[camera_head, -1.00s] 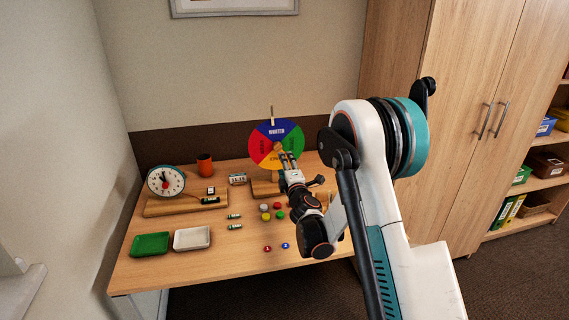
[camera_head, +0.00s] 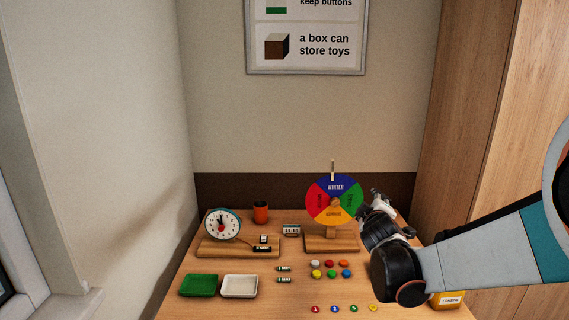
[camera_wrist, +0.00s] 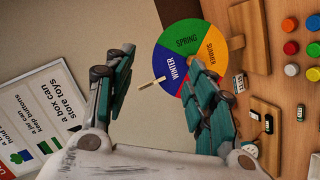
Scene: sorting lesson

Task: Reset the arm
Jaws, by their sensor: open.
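My gripper (camera_head: 376,200) is raised at the right of the season wheel (camera_head: 335,201) in the head view. In the wrist view my gripper (camera_wrist: 160,88) has its two teal fingers spread wide with nothing between them. The wheel, on a wooden stand, has coloured sectors; its winter and spring sectors (camera_wrist: 186,42) show beyond the fingers in the wrist view, partly covered by one finger. Whether the gripper touches the wheel cannot be told.
A yellow token box (camera_head: 447,300) stands at the right. A cabinet rises behind it.

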